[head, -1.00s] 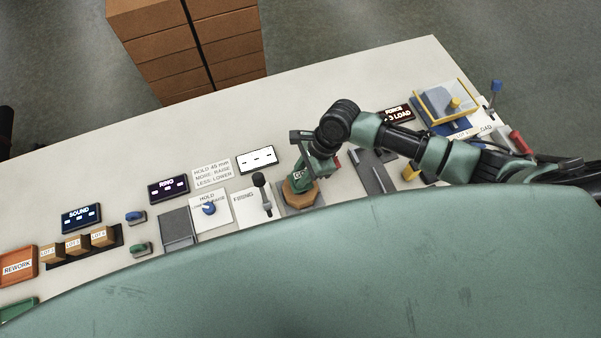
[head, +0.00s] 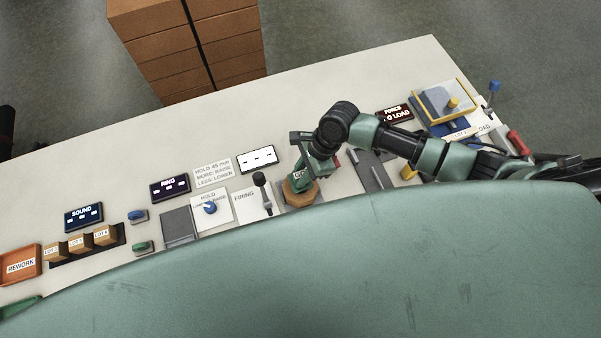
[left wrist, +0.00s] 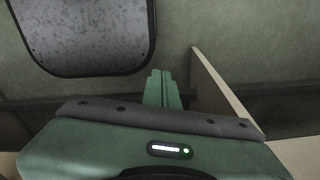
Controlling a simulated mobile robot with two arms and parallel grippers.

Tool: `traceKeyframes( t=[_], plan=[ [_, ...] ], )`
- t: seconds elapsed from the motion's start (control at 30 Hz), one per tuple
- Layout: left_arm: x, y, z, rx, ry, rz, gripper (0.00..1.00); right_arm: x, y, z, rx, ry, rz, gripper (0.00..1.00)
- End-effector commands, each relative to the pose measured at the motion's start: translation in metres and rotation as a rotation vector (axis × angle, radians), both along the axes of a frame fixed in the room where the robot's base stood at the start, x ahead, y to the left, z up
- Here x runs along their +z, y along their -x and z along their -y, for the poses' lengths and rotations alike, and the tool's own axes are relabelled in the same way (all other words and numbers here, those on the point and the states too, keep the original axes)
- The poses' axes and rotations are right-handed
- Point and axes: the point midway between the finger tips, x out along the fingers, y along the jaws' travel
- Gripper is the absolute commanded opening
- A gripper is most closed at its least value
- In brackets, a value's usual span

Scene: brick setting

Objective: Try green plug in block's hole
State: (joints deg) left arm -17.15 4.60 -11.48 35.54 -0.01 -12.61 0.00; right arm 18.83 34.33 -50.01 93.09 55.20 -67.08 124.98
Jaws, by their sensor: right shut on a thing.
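A brown many-sided block (head: 298,194) sits on a grey base near the table's front edge in the head view. A green piece with a white mark, which looks like the green plug (head: 299,175), is directly above it. My right gripper (head: 303,166) reaches down there, shut on that plug. The block's hole is hidden, and I cannot tell whether the plug's tip is inside it.
A grey rack (head: 372,170) and a yellow-framed box (head: 443,104) stand on the right. A black lever (head: 261,190), a blue knob (head: 209,207) and several small LOT boxes (head: 79,243) stand on the left. The table's far side (head: 300,105) is clear. My green body covers the near edge.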

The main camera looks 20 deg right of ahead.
Motion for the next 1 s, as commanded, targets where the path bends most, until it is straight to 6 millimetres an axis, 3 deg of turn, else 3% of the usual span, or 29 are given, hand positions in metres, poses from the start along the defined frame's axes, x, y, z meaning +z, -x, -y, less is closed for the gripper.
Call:
traceKeyframes(
  t=[1.0],
  plan=[
    [-0.007,0.0,0.0,0.0,0.0,-0.001,0.0,-0.022,0.0,0.0,-0.001,-0.001,0.001,0.0]
  ],
)
